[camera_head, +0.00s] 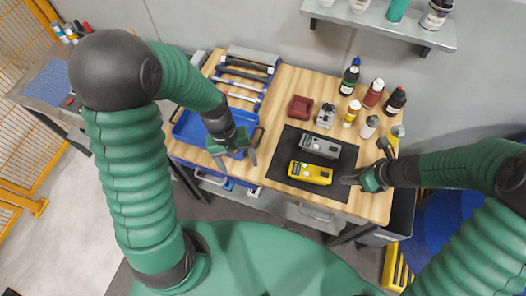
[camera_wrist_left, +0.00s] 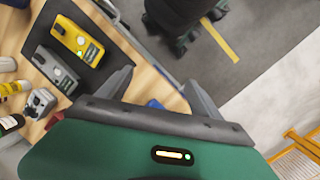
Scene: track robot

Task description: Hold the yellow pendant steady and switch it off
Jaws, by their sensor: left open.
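The yellow pendant (camera_head: 310,173) lies on a black mat (camera_head: 346,163) on the wooden workbench, with a dark display on its face. It also shows at the upper left of the left wrist view (camera_wrist_left: 78,40). A similar grey pendant (camera_head: 320,146) lies behind it on the mat. My left gripper (camera_head: 237,158) is open and empty, above the blue tray area, left of the mat; its spread fingers show in the left wrist view (camera_wrist_left: 158,92). My right gripper (camera_head: 362,167) is at the mat's right edge, right of the yellow pendant, with its fingers apart and nothing between them.
A blue tray (camera_head: 187,130) and a rack of tools (camera_head: 243,78) occupy the bench's left. A red block (camera_head: 300,107), a small grey device (camera_head: 325,116) and several bottles (camera_head: 372,94) stand behind the mat. A wall shelf (camera_head: 385,20) hangs above. Bare wood lies left of the mat.

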